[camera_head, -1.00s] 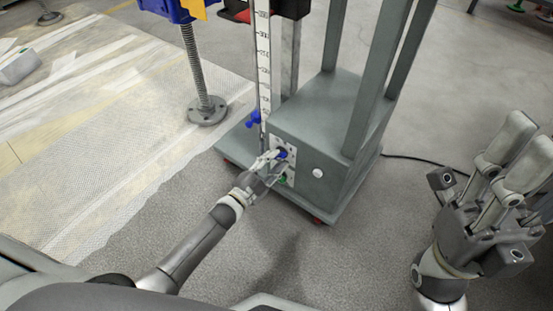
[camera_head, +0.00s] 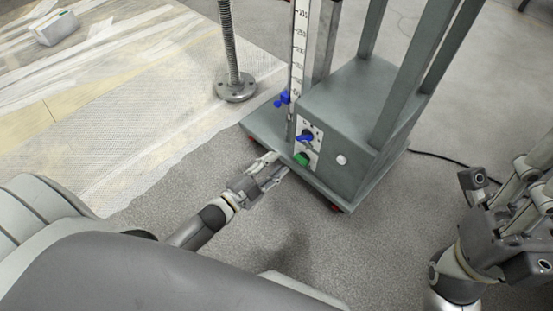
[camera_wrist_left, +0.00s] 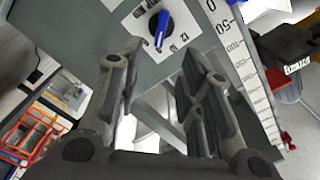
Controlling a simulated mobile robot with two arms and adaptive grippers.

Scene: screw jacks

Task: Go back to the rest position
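My left gripper (camera_head: 272,172) is in front of the grey jack machine's base, apart from its control panel (camera_head: 308,145). The panel carries a blue knob (camera_head: 305,137) and a green switch (camera_head: 301,159). In the left wrist view the two fingers of the left gripper (camera_wrist_left: 163,58) are spread with nothing between them, and the blue knob (camera_wrist_left: 161,30) shows beyond them. My right gripper (camera_head: 515,200) is at the right edge, partly cut off, with no object seen in it.
The grey machine (camera_head: 345,115) stands on a wheeled base (camera_head: 265,137), with a vertical ruler (camera_head: 298,50) beside its posts. A screw spindle with a round foot (camera_head: 236,88) stands behind left. A black cable (camera_head: 450,158) runs right. Open grey floor lies in front.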

